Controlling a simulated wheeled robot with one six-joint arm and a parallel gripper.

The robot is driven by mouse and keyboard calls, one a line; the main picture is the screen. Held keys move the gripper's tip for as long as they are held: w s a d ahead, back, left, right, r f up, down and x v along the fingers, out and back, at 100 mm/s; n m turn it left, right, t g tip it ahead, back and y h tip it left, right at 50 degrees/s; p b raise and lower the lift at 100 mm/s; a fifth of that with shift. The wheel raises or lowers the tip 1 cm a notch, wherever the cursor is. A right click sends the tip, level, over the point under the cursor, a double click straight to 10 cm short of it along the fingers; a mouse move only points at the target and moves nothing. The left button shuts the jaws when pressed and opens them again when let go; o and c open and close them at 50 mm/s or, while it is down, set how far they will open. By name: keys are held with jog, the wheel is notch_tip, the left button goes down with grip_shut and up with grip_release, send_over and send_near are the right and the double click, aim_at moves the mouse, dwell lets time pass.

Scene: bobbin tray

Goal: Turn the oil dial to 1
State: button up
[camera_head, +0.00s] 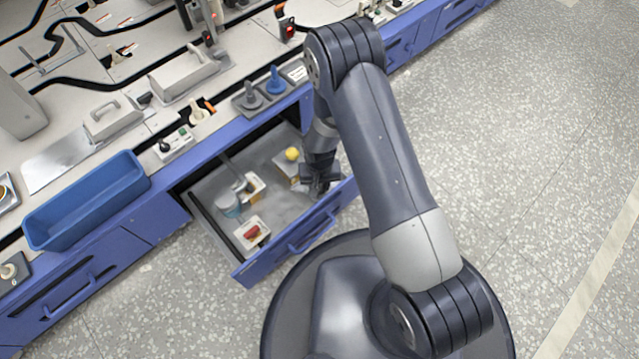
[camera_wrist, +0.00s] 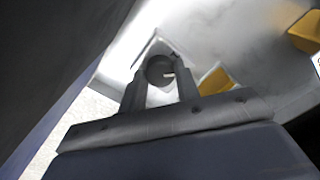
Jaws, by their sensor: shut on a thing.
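A round dark dial (camera_wrist: 160,68) with a short white mark on its right side sits between my fingertips in the wrist view, on a pale plate. I take it for the oil dial; no lettering or numbers can be read. My gripper (camera_wrist: 161,88) is shut on the dial, one finger on each side. In the head view my gripper (camera_head: 321,185) reaches down into the right end of an open drawer (camera_head: 245,272), near its front wall. There the gripper and arm hide the dial.
The drawer also holds a yellow round piece (camera_head: 292,154) on a box just left of my gripper, a pale cup (camera_head: 228,205) and a red piece (camera_head: 252,231). A blue bin (camera_head: 85,205) stands on the bench. The floor at right is clear.

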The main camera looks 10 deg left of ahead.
aim_at(319, 187)
jog(key=shift+n, duration=0.5)
jog(key=o, duration=1)
jog(key=shift+c, duration=0.2)
jog(key=shift+r, duration=0.1)
notch_tip(319, 187, up, 11)
jog(key=p, duration=0.5)
